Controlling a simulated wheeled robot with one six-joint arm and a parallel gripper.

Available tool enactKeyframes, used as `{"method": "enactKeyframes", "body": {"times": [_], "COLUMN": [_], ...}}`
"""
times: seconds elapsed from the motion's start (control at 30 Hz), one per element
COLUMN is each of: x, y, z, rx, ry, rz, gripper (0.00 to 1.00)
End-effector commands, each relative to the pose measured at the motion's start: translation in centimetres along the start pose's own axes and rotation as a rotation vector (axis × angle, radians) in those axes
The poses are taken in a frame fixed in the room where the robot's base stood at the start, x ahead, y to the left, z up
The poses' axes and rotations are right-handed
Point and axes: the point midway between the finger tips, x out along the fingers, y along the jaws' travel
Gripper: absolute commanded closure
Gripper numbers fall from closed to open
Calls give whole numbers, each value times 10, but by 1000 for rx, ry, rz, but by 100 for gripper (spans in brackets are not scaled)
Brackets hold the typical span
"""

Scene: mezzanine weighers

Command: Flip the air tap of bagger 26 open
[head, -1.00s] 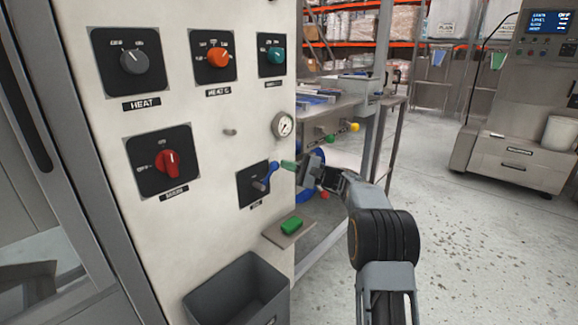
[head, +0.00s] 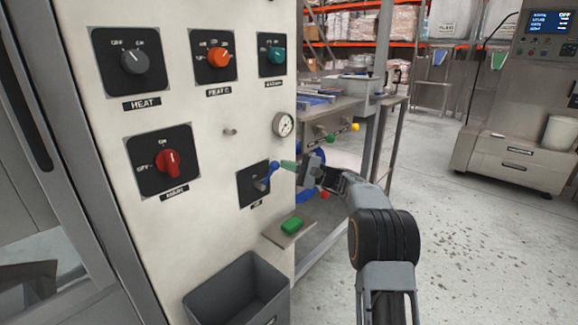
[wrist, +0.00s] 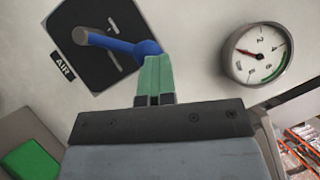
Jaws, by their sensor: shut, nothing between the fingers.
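The air tap (head: 264,180) is a blue lever on a black plate, low on the right of the pale panel. In the wrist view the blue lever (wrist: 120,44) runs from a grey pivot at left to a rounded blue end at right, and the label AIR (wrist: 64,67) is beside the plate. My gripper (head: 288,165) has green fingers and is at the lever's free end. In the wrist view the shut green fingers (wrist: 155,75) overlap that end; they hold nothing. I cannot tell whether they touch it.
A pressure gauge (head: 283,124) is just above the tap, with its needle near the low end. Heat knobs (head: 215,56) and a red main knob (head: 168,161) are on the panel. A green block (head: 292,225) lies on a small shelf, above a grey bin (head: 236,291).

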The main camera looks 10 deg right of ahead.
Motion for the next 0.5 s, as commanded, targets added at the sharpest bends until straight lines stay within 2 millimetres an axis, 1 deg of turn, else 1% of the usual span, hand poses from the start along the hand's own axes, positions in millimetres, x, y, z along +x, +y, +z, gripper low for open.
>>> {"method": "enactKeyframes", "body": {"times": [0.03,0.17,0.27,0.37,0.43,0.5], "x": [6,4,-1,-13,-24,-41], "y": [11,12,14,15,16,13], "z": [0,-2,-6,-15,-22,-22], "rx": [15,15,16,15,12,9], "ry": [-10,-11,-13,-14,-13,-9], "rz": [17,17,15,10,5,2], "gripper": [100,100,100,100,100,100]}}
